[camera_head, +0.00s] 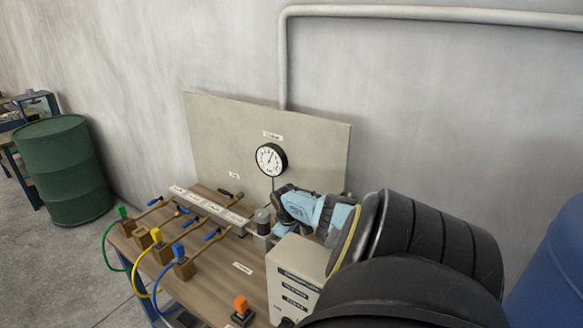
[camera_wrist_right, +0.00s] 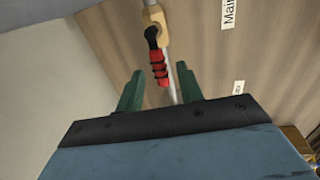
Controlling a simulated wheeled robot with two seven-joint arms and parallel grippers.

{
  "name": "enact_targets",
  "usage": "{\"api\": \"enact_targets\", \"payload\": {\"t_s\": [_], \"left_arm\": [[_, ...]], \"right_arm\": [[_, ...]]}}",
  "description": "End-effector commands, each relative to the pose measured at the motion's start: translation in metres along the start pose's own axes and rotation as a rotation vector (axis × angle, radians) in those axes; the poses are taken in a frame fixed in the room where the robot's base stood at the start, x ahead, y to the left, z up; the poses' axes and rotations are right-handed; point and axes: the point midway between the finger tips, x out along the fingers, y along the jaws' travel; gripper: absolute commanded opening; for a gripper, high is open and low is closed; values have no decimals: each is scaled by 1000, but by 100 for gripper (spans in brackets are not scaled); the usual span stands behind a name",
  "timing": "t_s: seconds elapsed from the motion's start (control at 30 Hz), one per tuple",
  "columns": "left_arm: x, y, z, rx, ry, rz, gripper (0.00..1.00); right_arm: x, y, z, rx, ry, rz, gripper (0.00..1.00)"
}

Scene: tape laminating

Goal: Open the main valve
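The main valve shows in the right wrist view as a red handle with black bands (camera_wrist_right: 158,66) on a brass body (camera_wrist_right: 152,20), on a pale pipe. A label starting "Main" (camera_wrist_right: 230,12) is beside it. My right gripper (camera_wrist_right: 160,82) is open, with one green finger on each side of the handle's lower end. The fingers do not appear to touch it; I cannot tell the depth. In the head view the light-blue right wrist (camera_head: 318,212) is over the bench's right part, and the red handle is hidden. My left gripper is not in view.
The wooden bench (camera_head: 222,280) carries several small valves with green, yellow and blue hoses at left. A grey box (camera_head: 293,268) and an orange-topped part (camera_head: 241,306) are at right. A panel with a gauge (camera_head: 271,159) stands behind. A green drum (camera_head: 63,170) stands left.

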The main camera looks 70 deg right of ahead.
Motion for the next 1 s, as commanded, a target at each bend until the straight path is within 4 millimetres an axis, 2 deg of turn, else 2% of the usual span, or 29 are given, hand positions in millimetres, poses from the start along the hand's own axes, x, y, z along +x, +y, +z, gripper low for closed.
{"api": "enact_targets", "payload": {"t_s": [0.3,0.7,0.83,1.0], "left_arm": [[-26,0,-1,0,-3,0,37],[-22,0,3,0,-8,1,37],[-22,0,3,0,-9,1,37],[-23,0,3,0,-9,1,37]], "right_arm": [[-54,2,1,-4,-1,5,37],[-112,2,2,-1,-3,3,37],[-124,2,2,0,-3,3,37],[-128,1,2,1,-4,2,37]]}}
